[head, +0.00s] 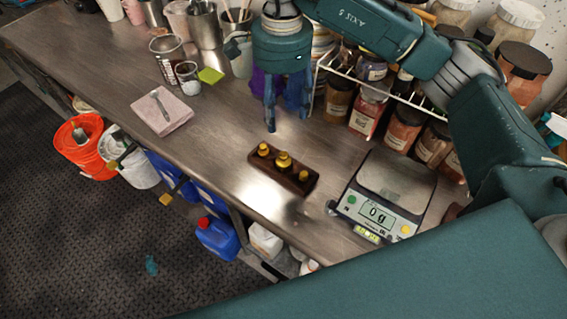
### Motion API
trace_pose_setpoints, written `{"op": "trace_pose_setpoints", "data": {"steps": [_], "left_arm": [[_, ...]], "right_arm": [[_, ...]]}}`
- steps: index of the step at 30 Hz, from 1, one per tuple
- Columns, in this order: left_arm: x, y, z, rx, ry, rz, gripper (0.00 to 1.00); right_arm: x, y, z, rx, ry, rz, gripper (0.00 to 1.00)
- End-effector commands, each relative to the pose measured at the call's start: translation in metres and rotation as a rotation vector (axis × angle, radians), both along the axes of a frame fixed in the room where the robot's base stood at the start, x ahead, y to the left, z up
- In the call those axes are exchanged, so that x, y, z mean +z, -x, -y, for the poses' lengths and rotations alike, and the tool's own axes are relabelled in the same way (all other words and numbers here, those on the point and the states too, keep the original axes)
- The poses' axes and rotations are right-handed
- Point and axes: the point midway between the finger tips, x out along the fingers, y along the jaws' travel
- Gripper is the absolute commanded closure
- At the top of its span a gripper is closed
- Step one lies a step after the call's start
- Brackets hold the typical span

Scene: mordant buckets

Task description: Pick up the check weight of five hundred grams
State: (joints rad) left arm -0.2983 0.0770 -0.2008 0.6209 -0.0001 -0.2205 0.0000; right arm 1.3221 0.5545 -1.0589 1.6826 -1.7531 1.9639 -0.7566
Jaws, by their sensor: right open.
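Three brass weights sit in a dark wooden block (259,172) on the steel bench. The middle weight (283,162) looks the largest. A smaller weight (263,150) is at its upper left and another (304,176) at its lower right. Their markings are too small to read, so I cannot tell which is five hundred grams. My right gripper (287,120) is open and empty, fingers pointing down, above and behind the block in the picture. It is apart from the weights. My left gripper is not in view.
A scale (392,184) reading 0 g stands right of the block. A wire rack (372,89) of jars is behind it. A pink pad (178,113) and metal cups (204,27) are to the left. The bench between pad and block is clear. Buckets (84,150) stand below the edge.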

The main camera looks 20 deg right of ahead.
Motion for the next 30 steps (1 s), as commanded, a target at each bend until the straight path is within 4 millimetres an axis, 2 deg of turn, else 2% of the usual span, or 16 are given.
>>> {"op": "trace_pose_setpoints", "data": {"steps": [1,8,12,15,20,27,30], "left_arm": [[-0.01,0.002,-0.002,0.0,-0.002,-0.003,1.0],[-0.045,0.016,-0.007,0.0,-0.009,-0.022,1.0],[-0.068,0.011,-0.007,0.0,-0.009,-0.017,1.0],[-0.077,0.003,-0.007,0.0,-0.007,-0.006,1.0],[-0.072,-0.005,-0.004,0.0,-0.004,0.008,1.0],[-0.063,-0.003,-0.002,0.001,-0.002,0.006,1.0],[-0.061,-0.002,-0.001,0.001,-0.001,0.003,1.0]], "right_arm": [[-0.01,0.0,0.0,0.0,0.0,0.0,0.44],[-0.044,0.0,0.0,0.0,0.0,0.0,0.44],[-0.067,0.0,0.0,0.0,0.0,0.0,0.44],[-0.077,0.0,0.0,0.0,0.0,0.0,0.44],[-0.091,0.001,0.0,0.0,0.0,-0.004,0.44],[-0.125,0.0,0.001,-0.001,0.0,-0.003,0.44],[-0.131,0.0,0.001,0.0,0.0,-0.001,0.44]]}}
